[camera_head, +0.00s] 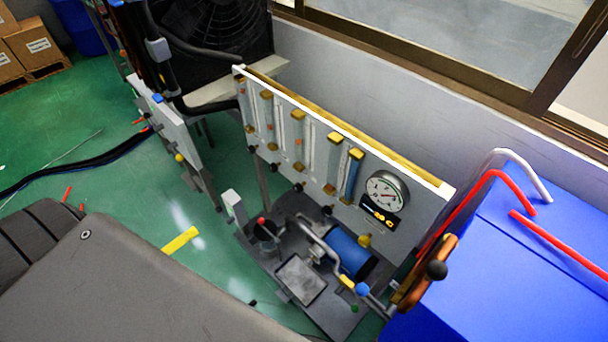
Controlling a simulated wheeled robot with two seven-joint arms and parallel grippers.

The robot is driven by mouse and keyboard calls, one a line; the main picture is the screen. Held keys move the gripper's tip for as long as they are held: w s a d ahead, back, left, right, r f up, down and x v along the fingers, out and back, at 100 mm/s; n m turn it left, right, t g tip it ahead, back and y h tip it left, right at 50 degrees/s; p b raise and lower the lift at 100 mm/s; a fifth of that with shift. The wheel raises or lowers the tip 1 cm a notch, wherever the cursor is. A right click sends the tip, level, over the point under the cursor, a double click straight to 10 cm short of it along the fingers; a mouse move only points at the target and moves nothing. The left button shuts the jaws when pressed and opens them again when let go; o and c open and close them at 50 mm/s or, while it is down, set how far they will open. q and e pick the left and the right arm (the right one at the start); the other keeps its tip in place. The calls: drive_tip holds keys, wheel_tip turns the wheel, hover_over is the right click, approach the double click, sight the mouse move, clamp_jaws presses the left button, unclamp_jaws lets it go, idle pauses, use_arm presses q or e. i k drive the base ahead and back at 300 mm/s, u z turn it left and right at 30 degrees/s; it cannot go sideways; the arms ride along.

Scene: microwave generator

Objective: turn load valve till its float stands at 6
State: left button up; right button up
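A white upright panel (420,212) carries a row of several tube flow meters with brass end blocks. The rightmost tube (353,177) looks blue; others are pale, and a small reddish float (270,127) shows in one of them. Black valve knobs, such as this one (299,187), sit below the tubes. I cannot tell which knob is the load valve. The scale numbers and the exact float heights are too small to read. Neither of my grippers is in view, and nothing is seen touching the knobs.
Below are a blue cylinder (350,252) and pipework on a grey base plate. A brown wheel (425,275) and a blue box (510,270) stand right. Green floor lies left.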

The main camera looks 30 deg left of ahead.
sight(298, 187)
drive_tip(key=z, duration=0.7)
drive_tip(key=k, duration=0.55)
drive_tip(key=u, duration=0.05)
